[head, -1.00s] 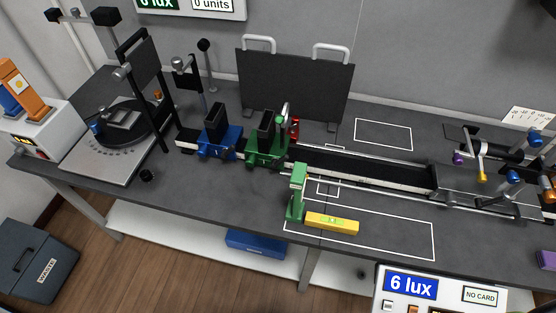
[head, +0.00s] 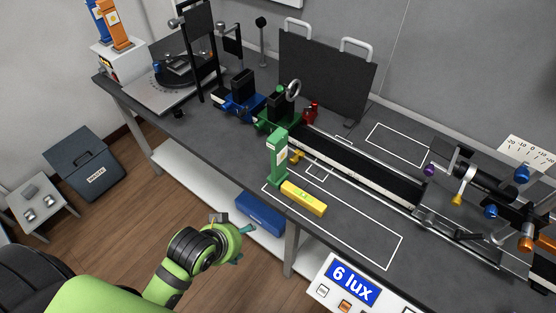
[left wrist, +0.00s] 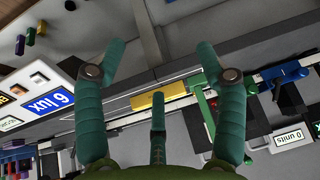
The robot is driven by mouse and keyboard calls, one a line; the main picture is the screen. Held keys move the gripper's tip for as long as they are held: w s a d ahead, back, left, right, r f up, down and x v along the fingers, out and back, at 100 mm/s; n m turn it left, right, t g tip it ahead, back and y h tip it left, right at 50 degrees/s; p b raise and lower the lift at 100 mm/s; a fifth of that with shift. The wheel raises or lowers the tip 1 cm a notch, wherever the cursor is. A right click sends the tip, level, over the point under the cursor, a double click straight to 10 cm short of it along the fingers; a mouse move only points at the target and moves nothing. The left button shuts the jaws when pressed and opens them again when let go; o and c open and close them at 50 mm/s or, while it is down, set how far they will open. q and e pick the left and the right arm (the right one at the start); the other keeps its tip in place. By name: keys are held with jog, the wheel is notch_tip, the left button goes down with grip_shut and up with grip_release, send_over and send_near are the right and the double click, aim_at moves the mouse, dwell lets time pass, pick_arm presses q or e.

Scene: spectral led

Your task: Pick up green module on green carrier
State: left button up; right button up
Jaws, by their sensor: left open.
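The green module (head: 278,160), an upright green block with a pale label, stands on the bench at the left end of a white outlined area, beside the yellow level (head: 303,198). The green carrier (head: 277,118) sits on the rail behind it, with a black upright block and a ring-topped part on it. My left gripper (head: 240,230) is open and empty, out in front of the bench edge and apart from the module. In the left wrist view, its spread fingers frame the yellow level (left wrist: 158,98), with green parts partly hidden behind the right finger. My right gripper is not in view.
A blue carrier (head: 239,98) sits left of the green one. A small red object (head: 310,112) stands right of it. A dark panel (head: 325,78) stands behind the rail. A blue box (head: 260,213) lies on the lower shelf. A lux meter (head: 352,285) is at the front.

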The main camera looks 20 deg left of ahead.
aim_at(273, 147)
pick_arm(q)
jog(key=w+r+t+h, duration=0.1)
jog(key=w+r+t, duration=0.1)
jog(key=w+r, duration=0.2)
jog(key=w+d+r+m+t+h, duration=0.1)
jog(key=w+r+t, duration=0.2)
jog(key=w+r, duration=0.2)
jog(key=w+r+t+h, duration=0.2)
jog(key=w+r, duration=0.2)
jog(key=w, duration=0.4)
jog(key=shift+w+d+r+m+t+p, duration=0.15)
jog(key=shift+m+t+p, duration=0.15)
jog(key=shift+t, duration=0.1)
jog(key=p+x, duration=0.1)
jog(key=x, duration=0.1)
jog(key=p+x, duration=0.1)
jog(key=x, duration=0.2)
jog(key=shift+d+r, duration=0.2)
jog(key=shift+d, duration=0.15)
jog(key=shift+w+d+f, duration=0.15)
jog(key=shift+w+f, duration=0.1)
jog(key=shift+w, duration=0.15)
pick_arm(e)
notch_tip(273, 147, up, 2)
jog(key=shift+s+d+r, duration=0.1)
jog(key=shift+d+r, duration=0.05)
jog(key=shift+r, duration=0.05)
pick_arm(q)
jog(key=shift+s, duration=0.1)
grip_shut()
